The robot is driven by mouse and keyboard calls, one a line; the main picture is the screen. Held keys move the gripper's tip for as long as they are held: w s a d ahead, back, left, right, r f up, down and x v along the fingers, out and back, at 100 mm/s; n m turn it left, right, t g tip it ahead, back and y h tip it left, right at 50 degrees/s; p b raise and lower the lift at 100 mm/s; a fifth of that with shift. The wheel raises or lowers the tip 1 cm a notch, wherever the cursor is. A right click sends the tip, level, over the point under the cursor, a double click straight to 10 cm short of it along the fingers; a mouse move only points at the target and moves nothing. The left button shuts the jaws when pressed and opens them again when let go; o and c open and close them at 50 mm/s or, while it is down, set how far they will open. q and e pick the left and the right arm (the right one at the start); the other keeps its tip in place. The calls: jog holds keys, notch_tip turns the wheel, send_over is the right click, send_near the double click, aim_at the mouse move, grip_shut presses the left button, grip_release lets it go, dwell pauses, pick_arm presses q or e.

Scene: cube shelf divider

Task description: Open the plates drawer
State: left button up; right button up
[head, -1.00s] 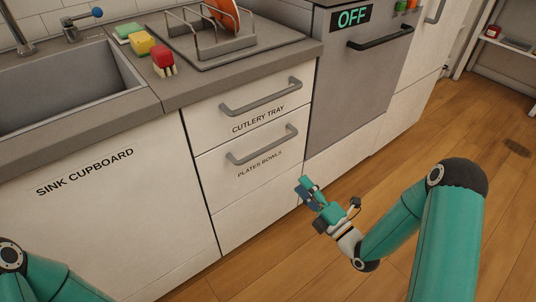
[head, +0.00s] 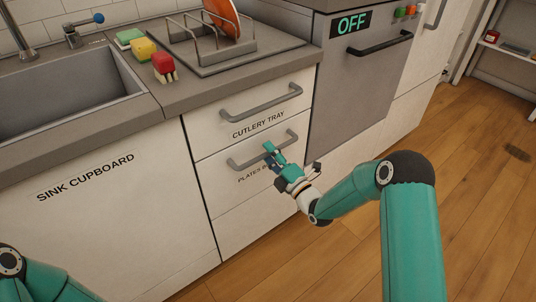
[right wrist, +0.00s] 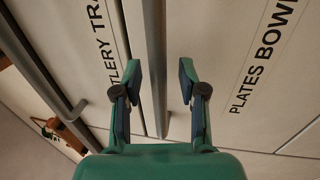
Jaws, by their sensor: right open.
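The plates drawer (head: 238,210) is a white front labelled "PLATES BOWLS", shut and flush with the cabinet. Its grey bar handle (head: 241,163) is partly covered by my right gripper (head: 270,150). In the right wrist view this handle (right wrist: 154,50) runs between the two open fingers of my right gripper (right wrist: 160,82), with a gap to each finger. I cannot tell how deep the bar sits between the fingertips. The "PLATES BOWLS" label (right wrist: 262,62) shows on the right there. My left gripper is out of view.
The cutlery tray drawer (head: 225,130) with its own handle (head: 262,103) is just above, shut. Wooden floor (head: 480,200) is free at the right.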

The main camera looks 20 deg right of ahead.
grip_shut()
dwell(0.3)
